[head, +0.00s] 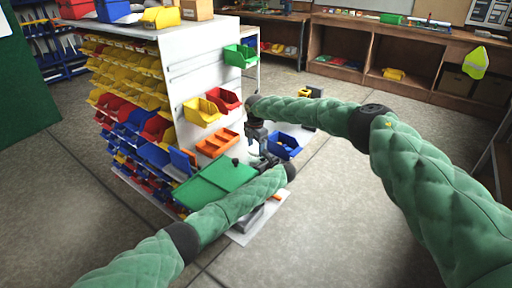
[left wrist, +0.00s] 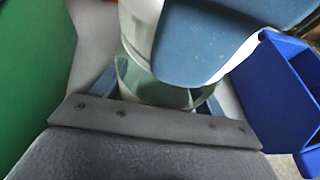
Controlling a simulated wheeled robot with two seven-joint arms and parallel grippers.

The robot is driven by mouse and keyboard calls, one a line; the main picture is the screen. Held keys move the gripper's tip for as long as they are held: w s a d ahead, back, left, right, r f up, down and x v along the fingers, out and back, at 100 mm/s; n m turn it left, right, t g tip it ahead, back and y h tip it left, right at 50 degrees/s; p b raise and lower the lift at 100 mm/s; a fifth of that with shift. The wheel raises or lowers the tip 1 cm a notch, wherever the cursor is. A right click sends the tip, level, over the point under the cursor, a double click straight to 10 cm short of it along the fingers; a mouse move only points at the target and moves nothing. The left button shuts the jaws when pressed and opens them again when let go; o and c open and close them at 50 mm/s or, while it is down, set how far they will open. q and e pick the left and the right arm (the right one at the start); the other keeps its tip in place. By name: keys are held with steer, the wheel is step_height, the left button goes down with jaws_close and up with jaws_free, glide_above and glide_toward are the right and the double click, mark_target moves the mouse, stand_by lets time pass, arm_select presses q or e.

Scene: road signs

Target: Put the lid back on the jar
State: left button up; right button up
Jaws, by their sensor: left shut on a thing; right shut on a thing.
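In the left wrist view a pale, see-through greenish jar (left wrist: 160,92) stands between the blue-grey fingers of my left gripper (left wrist: 155,98), which is shut on it. A large blue-grey part of my right gripper (left wrist: 215,40) covers the jar's upper right, so its rim is hidden there. In the head view my right gripper (head: 257,131) points down close above my left gripper (head: 268,160), beside the shelf rack. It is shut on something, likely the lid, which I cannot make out. The jar is too small and hidden to tell in the head view.
A green panel or tray (head: 215,182) lies left of my left gripper. A blue bin (head: 284,146) is just right of the grippers, and close in the left wrist view. The white rack (head: 195,75) with coloured bins stands behind. The floor at right is clear.

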steer(key=m, duration=0.7)
steer(key=shift+w, duration=0.15)
steer(key=m, duration=0.4)
steer(key=shift+w, duration=0.1)
steer(key=m, duration=0.3)
steer(key=shift+m, duration=0.3)
steer(key=o, duration=0.9)
steer(key=shift+o, duration=0.2)
steer(key=shift+r, duration=0.15)
steer(key=shift+r, duration=2.1)
